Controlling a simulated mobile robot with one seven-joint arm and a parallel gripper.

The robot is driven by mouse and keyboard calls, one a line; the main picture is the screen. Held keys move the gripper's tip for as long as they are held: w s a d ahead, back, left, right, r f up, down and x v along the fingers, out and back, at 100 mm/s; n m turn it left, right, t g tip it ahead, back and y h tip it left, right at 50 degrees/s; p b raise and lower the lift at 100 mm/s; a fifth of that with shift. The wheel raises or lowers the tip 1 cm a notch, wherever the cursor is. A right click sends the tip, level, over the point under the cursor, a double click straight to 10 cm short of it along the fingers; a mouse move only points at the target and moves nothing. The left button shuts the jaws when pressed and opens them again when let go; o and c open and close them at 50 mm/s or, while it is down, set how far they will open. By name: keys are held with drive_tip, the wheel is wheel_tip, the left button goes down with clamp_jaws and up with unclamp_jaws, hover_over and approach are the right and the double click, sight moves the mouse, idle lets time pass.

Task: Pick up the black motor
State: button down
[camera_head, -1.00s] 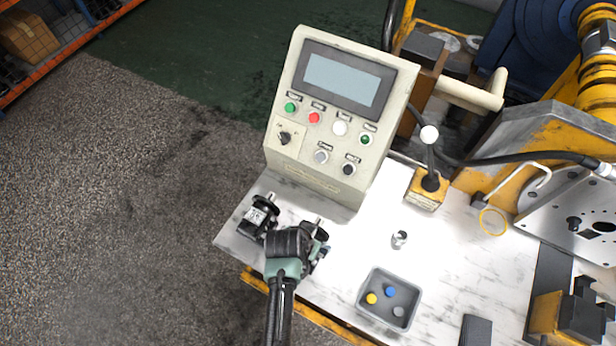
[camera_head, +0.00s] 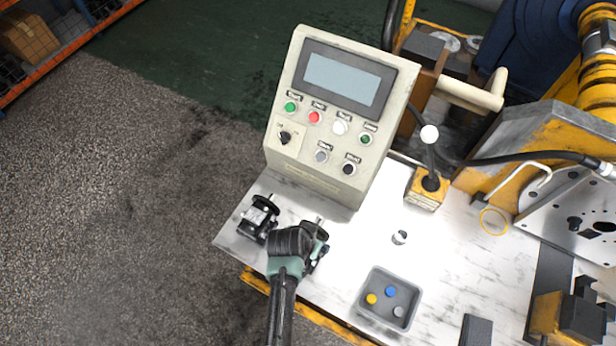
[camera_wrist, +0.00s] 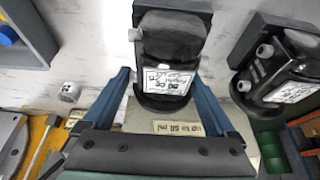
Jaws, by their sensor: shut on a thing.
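A black motor (camera_wrist: 170,40) with a white label fills the top middle of the wrist view. My gripper (camera_wrist: 158,76) has its blue fingers on both sides of this motor and is shut on it. In the head view, my gripper (camera_head: 303,243) is above the front left of the bench, and its wrist hides most of the held motor (camera_head: 317,236). A second black motor (camera_head: 259,219) stands to its left on the bench; it also shows at the right of the wrist view (camera_wrist: 280,70). I cannot tell whether the held motor touches the bench.
A beige control console (camera_head: 335,115) stands just behind the motors. A grey tray (camera_head: 372,311) with coloured caps lies to the right, and a small metal fitting (camera_head: 399,237) stands behind it. A lever (camera_head: 430,165) rises beyond.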

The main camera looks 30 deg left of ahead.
drive_tip(key=shift+w+a+r, duration=0.1)
drive_tip(key=shift+w+r, duration=0.1)
drive_tip(key=shift+r, duration=0.55)
wheel_tip(320, 180, up, 9)
drive_tip(key=shift+f+p, duration=0.2)
drive_tip(key=shift+p, duration=0.1)
drive_tip(key=shift+r, duration=0.15)
